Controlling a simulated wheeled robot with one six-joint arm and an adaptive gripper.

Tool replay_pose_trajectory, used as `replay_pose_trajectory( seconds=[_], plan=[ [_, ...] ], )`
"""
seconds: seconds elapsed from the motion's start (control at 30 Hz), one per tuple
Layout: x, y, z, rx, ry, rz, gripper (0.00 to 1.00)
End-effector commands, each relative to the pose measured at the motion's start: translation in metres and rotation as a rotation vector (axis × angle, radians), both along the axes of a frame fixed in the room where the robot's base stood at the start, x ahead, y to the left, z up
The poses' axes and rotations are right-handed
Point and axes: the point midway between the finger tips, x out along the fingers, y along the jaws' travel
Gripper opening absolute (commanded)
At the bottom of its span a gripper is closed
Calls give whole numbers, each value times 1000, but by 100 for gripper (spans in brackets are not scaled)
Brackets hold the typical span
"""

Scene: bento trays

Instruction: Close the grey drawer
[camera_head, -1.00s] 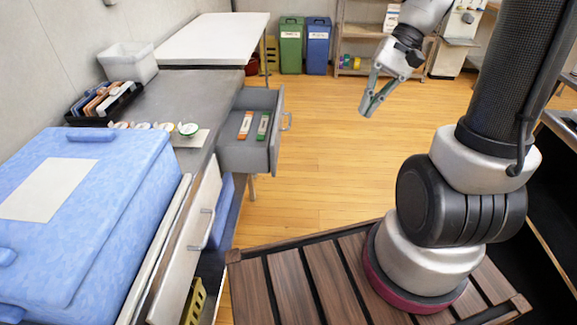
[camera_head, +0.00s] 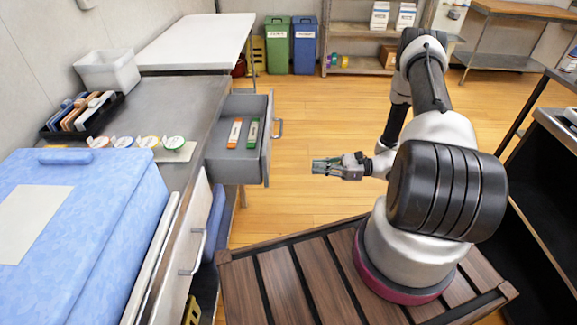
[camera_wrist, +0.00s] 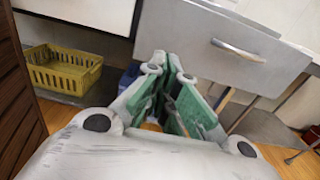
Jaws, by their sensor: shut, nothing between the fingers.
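The grey drawer (camera_head: 240,170) stands pulled out from the grey counter, and an orange item and a green item lie inside it. Its handle (camera_head: 279,128) is on the front panel, facing right. My gripper (camera_head: 318,167) is shut and empty, to the right of the drawer front and apart from it, pointing left toward it. In the wrist view my gripper's green-padded fingers (camera_wrist: 172,68) are together. The drawer's front (camera_wrist: 225,50) and handle (camera_wrist: 240,49) show beyond them, up and to the right.
A blue box (camera_head: 95,215) sits on the near counter. A white drawer front (camera_head: 180,260) with a handle is below it. In the wrist view a yellow crate (camera_wrist: 62,70) is at left. The wooden floor (camera_head: 310,110) right of the drawer is clear.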

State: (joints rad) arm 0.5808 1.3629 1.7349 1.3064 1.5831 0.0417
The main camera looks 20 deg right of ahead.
Motion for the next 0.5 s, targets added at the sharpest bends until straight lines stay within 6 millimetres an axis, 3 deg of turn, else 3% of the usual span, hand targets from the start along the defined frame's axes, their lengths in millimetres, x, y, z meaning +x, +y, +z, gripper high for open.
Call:
replay_pose_trajectory(
  seconds=[0.17,0.5],
  plan=[
    [6,23,0,2,2,3,0],
    [28,92,0,-1,1,5,0]
  ],
)
